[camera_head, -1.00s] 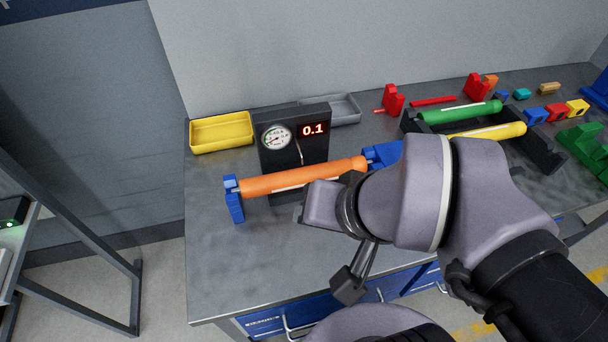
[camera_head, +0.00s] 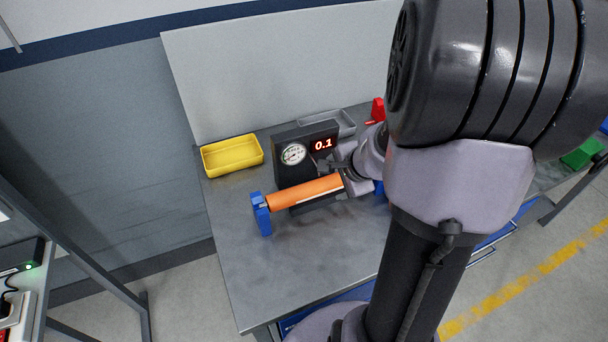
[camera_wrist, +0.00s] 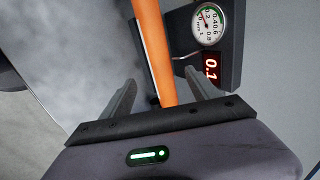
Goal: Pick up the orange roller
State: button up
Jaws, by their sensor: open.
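The orange roller (camera_head: 306,190) rests above the table, with its left end at a blue stand (camera_head: 261,212). Its right end is hidden behind my gripper and arm in the head view. In the wrist view the orange roller (camera_wrist: 152,50) runs from the top edge down between the two fingers of my gripper (camera_wrist: 157,98). The fingers are apart, one on each side of the roller, with visible gaps. My gripper also shows in the head view (camera_head: 348,182), at the roller's right part.
A black gauge box (camera_head: 296,167) with a dial and a red 0.1 display stands close behind the roller. A yellow tray (camera_head: 232,168) and a grey tray (camera_head: 335,122) are farther back. The table front (camera_head: 310,250) is clear. My arm covers the right side.

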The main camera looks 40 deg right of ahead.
aim_at(324, 185)
jog(key=b+x, duration=0.1)
jog(key=x, duration=0.4)
jog(key=shift+f+b, duration=0.25)
jog(key=shift+b, duration=0.1)
jog(key=b+x, duration=0.2)
jog(key=x, duration=0.2)
jog(key=shift+w+a+f, duration=0.1)
jog(key=shift+a+f, duration=0.05)
jog(key=shift+f, duration=0.15)
jog(key=shift+w+f, duration=0.2)
jog(key=shift+w, duration=0.05)
jog(key=shift+r, duration=0.1)
grip_shut()
